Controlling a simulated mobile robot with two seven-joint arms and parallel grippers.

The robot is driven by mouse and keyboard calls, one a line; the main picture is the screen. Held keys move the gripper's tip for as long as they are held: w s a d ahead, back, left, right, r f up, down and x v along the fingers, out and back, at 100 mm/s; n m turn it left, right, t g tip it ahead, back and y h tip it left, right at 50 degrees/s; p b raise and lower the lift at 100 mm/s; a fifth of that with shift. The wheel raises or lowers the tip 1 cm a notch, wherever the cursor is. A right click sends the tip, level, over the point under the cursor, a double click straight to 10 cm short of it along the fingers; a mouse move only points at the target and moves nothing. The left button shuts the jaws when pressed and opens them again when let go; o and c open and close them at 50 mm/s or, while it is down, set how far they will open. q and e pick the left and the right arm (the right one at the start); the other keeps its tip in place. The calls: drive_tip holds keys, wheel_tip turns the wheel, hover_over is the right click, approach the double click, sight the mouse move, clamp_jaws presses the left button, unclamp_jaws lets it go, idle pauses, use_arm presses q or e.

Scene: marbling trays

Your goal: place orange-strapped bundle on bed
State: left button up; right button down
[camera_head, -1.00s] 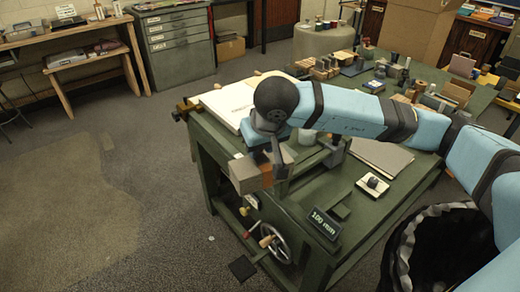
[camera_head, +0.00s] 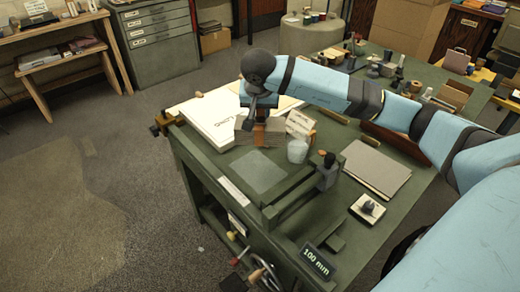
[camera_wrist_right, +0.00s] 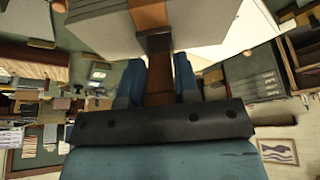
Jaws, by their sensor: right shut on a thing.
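My right gripper (camera_head: 262,108) is shut on the orange-strapped bundle (camera_head: 245,133), a grey block of stacked sheets with an orange-brown band. In the right wrist view the bundle (camera_wrist_right: 95,25) sits at the fingertips, with the band (camera_wrist_right: 149,15) running between the blue fingers (camera_wrist_right: 158,78). In the head view it appears just behind a flat grey-green plate (camera_head: 258,172) on the green bench, which looks like the bed. I cannot tell whether the bundle touches anything below. My left gripper is not in view.
A white board (camera_head: 207,122) lies behind and left of the bundle. A labelled pale block (camera_head: 300,122) and a whitish cup (camera_head: 297,151) stand close on its right. A dark upright fitting (camera_head: 327,172), grey sheets (camera_head: 375,168) and a "100 mm" sign (camera_head: 316,262) are farther right and front.

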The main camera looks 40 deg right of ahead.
sight(260, 137)
wheel_tip(260, 137, down, 8)
drive_tip(key=shift+f, duration=1)
wheel_tip(260, 137, down, 4)
drive_tip(key=shift+r+b, duration=0.1)
drive_tip(key=shift+b, duration=0.2)
drive_tip(key=c, duration=0.9)
unclamp_jaws()
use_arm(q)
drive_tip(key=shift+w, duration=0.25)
use_arm(e)
drive_tip(key=shift+o, duration=0.2)
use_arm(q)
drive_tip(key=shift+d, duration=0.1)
